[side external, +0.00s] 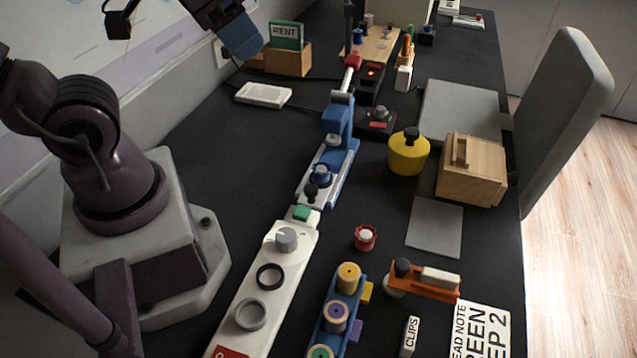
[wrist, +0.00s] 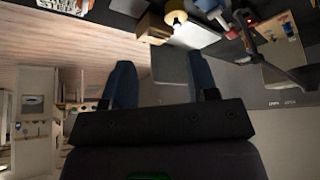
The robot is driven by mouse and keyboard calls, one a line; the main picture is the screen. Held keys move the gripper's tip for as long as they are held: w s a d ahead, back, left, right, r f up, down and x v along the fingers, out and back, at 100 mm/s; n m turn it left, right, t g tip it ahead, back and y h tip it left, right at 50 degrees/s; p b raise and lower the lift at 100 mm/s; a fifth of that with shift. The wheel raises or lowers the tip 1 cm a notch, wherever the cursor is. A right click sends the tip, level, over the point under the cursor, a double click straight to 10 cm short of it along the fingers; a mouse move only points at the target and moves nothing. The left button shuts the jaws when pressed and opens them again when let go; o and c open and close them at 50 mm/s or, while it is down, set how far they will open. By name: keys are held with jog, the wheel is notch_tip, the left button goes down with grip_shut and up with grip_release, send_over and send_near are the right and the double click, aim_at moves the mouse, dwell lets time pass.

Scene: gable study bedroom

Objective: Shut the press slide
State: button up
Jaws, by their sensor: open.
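The blue press (side external: 340,125) stands on the dark desk in the middle of the side external view. A small black knob (side external: 310,191) is at the near end. How far out the slide is, I cannot tell for sure. My gripper (side external: 240,38) is at the top left, only partly in frame, high above the desk and well apart from the press. In the wrist view my gripper (wrist: 162,78) shows two blue fingers spread apart with nothing between them.
A white panel with rings (side external: 268,275) lies in front of the press. A black switch box (side external: 376,120), yellow pot (side external: 408,155) and wooden box (side external: 472,170) stand right of it. A white device (side external: 263,95) lies left. The desk left of the press is mostly clear.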

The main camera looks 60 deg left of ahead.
jog(key=shift+d+f, duration=0.15)
jog(key=shift+d, duration=0.1)
jog(key=c, duration=0.3)
jog(key=d+f+m+g, duration=0.2)
jog(key=f, duration=0.1)
jog(key=w+d+f+m+g, duration=0.1)
jog(key=f, duration=0.1)
jog(key=shift+d+f, duration=0.25)
jog(key=shift+d, duration=0.15)
grip_shut()
notch_tip(320, 180, down, 7)
jog(key=d+m+g+y, duration=0.3)
jog(key=m+y, duration=0.1)
jog(key=m, duration=0.2)
jog(key=m+t+y, duration=0.4)
jog(key=m+t, duration=0.1)
jog(key=m, duration=1)
send_near(310, 197)
jog(key=f, duration=0.5)
jog(key=shift+a, duration=0.4)
jog(key=shift+w+a, duration=0.75)
jog(key=shift+a, duration=0.3)
jog(key=shift+w+a+r, duration=0.1)
jog(key=shift+w+a, duration=0.3)
jog(key=shift+a, duration=0.25)
